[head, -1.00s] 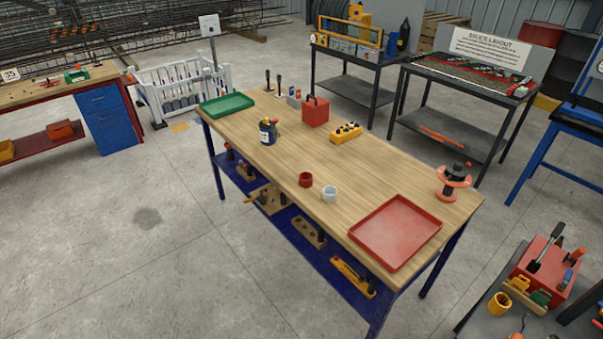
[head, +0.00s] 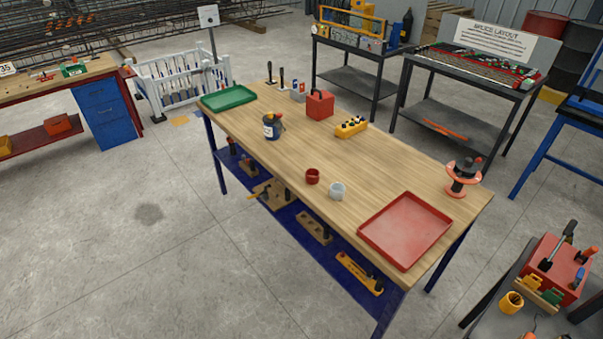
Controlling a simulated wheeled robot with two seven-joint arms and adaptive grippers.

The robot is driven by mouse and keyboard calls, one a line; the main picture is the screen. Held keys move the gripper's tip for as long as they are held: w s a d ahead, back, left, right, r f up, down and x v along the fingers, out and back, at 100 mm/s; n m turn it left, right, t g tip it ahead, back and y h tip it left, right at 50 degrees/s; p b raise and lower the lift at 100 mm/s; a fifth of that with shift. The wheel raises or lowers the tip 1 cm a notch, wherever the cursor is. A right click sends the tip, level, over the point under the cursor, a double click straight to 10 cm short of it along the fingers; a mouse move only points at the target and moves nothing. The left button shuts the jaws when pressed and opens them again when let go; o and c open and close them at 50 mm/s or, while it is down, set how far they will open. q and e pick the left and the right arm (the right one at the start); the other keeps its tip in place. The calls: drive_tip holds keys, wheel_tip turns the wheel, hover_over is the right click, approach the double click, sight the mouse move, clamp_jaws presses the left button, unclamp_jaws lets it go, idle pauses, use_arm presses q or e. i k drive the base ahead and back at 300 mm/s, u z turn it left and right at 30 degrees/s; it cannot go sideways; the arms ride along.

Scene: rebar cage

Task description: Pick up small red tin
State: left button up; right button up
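The small red tin (head: 312,176) stands upright on the wooden-topped workbench (head: 255,155), near its front long edge around the middle. A small white tin (head: 338,191) stands just to its right, close beside it. Neither of my grippers shows in the head view, so their state and distance to the tin cannot be seen.
On the bench are a red tray (head: 405,230), a green tray (head: 228,97), an orange spool (head: 463,177), a yellow block (head: 351,127), a red box (head: 320,104) and a dark pot (head: 271,127). A blue lower shelf (head: 290,222) holds tools. Floor on the left is open.

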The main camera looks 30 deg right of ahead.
sight(312, 175)
drive_tip(key=i, duration=3.2)
drive_tip(key=z, duration=0.05)
